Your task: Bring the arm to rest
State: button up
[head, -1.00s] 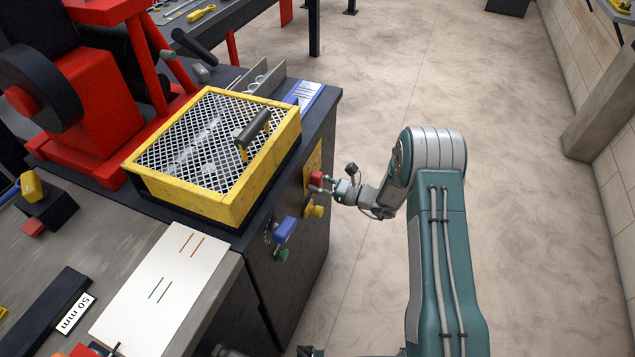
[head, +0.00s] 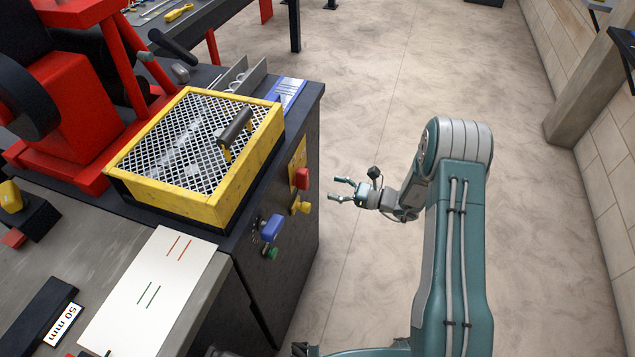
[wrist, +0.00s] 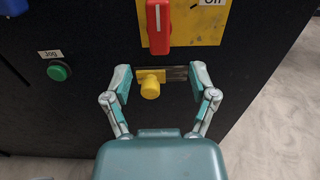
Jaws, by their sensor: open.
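My gripper (head: 340,190) is open and empty in the head view, over the floor to the right of the dark machine cabinet, a short gap from its front panel. The wrist view shows both fingers (wrist: 158,80) spread apart, with the yellow knob (wrist: 150,90) seen between them and apart from them. In the head view, the red handle (head: 302,179) and yellow knob (head: 301,207) sit on the cabinet's right side.
A blue control (head: 271,228) and a green button (head: 271,252), labelled "Jog" beside it in the wrist view (wrist: 59,71), are on the same panel. A yellow-framed mesh guard (head: 245,178) sits on top. The floor (head: 400,90) to the right is open.

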jog(key=v, duration=0.2)
jog(key=shift+d, duration=0.25)
dwell(0.3)
